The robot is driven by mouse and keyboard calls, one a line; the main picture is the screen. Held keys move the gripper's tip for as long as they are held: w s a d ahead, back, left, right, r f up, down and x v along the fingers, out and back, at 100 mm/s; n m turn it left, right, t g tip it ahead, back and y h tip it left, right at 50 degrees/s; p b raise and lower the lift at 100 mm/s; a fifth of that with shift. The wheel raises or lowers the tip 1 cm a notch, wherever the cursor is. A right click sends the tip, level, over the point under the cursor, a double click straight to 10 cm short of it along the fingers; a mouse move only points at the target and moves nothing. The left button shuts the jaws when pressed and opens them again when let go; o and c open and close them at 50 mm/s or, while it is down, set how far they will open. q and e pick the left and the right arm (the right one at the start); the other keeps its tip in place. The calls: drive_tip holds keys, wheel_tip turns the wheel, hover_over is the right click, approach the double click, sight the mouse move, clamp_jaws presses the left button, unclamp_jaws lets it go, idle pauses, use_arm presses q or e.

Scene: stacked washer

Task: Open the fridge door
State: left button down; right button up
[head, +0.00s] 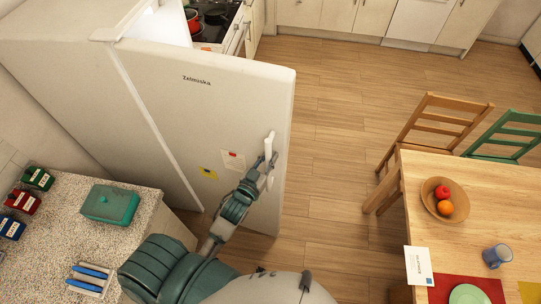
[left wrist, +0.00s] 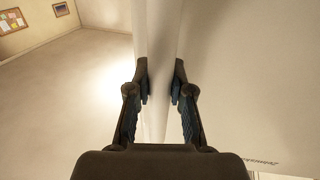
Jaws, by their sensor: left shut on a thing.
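The white fridge door (head: 225,115) stands open, swung out from the fridge body (head: 65,75). A bright white interior (head: 165,25) shows behind its top edge. The white upright handle (head: 269,150) is near the door's free edge. My left gripper (head: 265,165) is shut on the handle. In the left wrist view the handle (left wrist: 158,60) runs between both fingers of the left gripper (left wrist: 160,85), with the door's face (left wrist: 245,80) to the right. My right gripper is not in view.
A speckled counter (head: 60,225) with a green box (head: 110,204) stands at the left. A wooden table (head: 480,190) with a fruit bowl (head: 445,200) and chairs (head: 440,120) stands at the right. Clear wooden floor (head: 340,110) lies between the door and table.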

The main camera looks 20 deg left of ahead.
use_arm(q)
drive_tip(key=shift+r, duration=0.15)
drive_tip(key=c, duration=1.1)
unclamp_jaws()
drive_tip(key=shift+o, duration=0.4)
drive_tip(key=s+a, duration=0.1)
drive_tip(key=s, duration=1.1)
